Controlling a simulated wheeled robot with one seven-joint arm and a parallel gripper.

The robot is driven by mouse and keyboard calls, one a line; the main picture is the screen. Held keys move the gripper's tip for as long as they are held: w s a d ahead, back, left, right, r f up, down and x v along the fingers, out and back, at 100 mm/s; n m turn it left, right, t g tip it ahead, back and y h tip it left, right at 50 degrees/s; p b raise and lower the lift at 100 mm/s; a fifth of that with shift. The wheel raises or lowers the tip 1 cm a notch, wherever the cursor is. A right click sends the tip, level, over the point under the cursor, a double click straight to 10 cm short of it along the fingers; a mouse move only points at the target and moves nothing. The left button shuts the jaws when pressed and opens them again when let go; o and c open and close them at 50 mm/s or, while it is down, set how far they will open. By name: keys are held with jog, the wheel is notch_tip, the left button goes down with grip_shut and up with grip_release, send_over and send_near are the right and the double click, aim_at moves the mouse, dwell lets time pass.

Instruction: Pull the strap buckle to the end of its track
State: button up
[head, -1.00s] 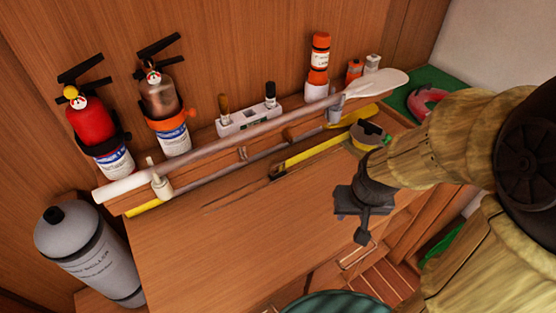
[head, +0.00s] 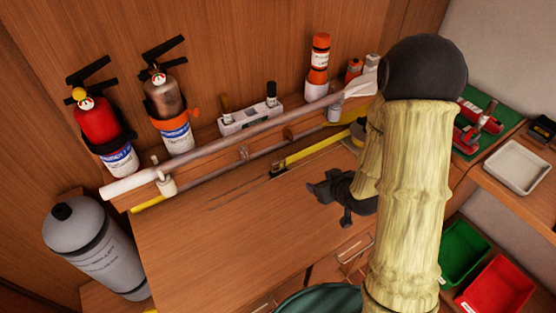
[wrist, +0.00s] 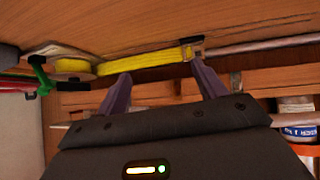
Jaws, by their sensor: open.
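A yellow strap (head: 312,155) runs along the back of the wooden bench top. Its dark buckle (head: 278,170) sits at the strap's left end, beside a thin dark track line (head: 240,189) in the wood. In the wrist view the buckle (wrist: 192,47) lies beyond my right finger, at the end of the strap (wrist: 145,62). The strap's yellow roll (wrist: 72,68) is at the left there; my arm partly hides it in the head view. My gripper (head: 329,204) is open and empty, in front and to the right of the buckle, apart from it.
A long pale paddle (head: 230,139) lies across the bench's back edge. Two extinguishers (head: 100,127) (head: 164,98) stand behind its left part. A grey cylinder (head: 90,245) stands at left. Red (head: 498,287) and green (head: 463,250) bins are at right. The bench's left middle (head: 215,240) is clear.

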jog(key=a+y, duration=0.1)
jog(key=a+n+t+y, duration=0.1)
jog(key=a, duration=0.1)
jog(key=a+f+t+y, duration=0.1)
jog(key=y, duration=0.1)
jog(key=shift+a+p, duration=0.35)
jog(key=shift+p, duration=0.05)
jog(key=shift+w+d, duration=0.1)
jog(key=shift+d, duration=0.05)
jog(key=shift+b, duration=0.35)
jog(key=b+x, duration=0.2)
jog(key=b, duration=0.5)
jog(key=shift+w+a+f, duration=0.2)
jog(key=shift+a, duration=0.05)
jog(key=shift+w+a+b, duration=0.1)
jog(key=shift+b, duration=0.6)
